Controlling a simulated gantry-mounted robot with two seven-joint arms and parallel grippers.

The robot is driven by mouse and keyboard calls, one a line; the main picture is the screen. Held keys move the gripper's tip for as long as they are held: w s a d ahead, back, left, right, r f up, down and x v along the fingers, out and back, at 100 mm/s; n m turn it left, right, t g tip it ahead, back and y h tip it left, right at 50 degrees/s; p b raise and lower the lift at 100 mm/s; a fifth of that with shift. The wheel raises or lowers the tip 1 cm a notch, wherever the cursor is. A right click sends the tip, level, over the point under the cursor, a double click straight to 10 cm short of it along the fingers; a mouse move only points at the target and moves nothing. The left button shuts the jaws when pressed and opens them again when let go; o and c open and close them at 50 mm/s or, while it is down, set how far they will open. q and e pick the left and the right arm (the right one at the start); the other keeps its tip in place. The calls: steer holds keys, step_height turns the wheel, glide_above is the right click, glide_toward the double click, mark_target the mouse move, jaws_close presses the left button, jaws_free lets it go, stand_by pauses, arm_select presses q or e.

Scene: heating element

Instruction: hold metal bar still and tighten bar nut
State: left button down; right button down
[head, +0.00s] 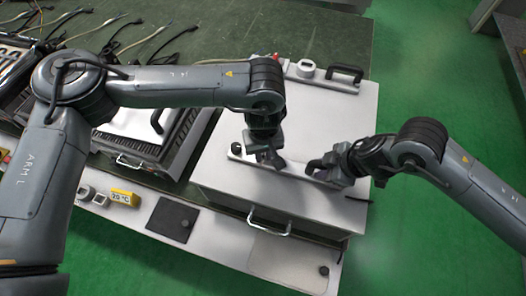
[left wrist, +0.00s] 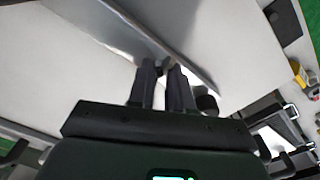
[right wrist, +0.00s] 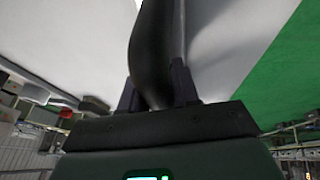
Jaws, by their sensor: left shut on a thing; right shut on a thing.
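The long pale metal bar (head: 296,176) lies along the near edge of the white box top, with a black knob (head: 236,148) at its left end, perhaps the bar nut. My left gripper (head: 270,163) is over the left part of the bar, its fingers shut there; in the left wrist view the fingertips (left wrist: 169,66) meet the bar (left wrist: 195,68), with the black knob (left wrist: 207,103) beside them. The exact grip point is mostly hidden. My right gripper (head: 328,171) is shut on the bar's black handle (head: 315,168), seen between its fingers (right wrist: 152,50) in the right wrist view.
The white box (head: 330,115) has a clear top and a front handle (head: 269,222).

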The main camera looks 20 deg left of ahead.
mark_target(263, 158)
arm_select(q)
steer(key=shift+d+m, duration=0.1)
steer(key=shift+m, duration=0.3)
steer(key=c, duration=1)
jaws_free()
steer(key=shift+c, duration=0.2)
step_height(263, 158, up, 12)
steer(key=shift+s, duration=0.1)
arm_select(e)
steer(key=c, duration=0.8)
jaws_free()
steer(key=shift+o, duration=0.2)
steer(key=shift+r, duration=0.15)
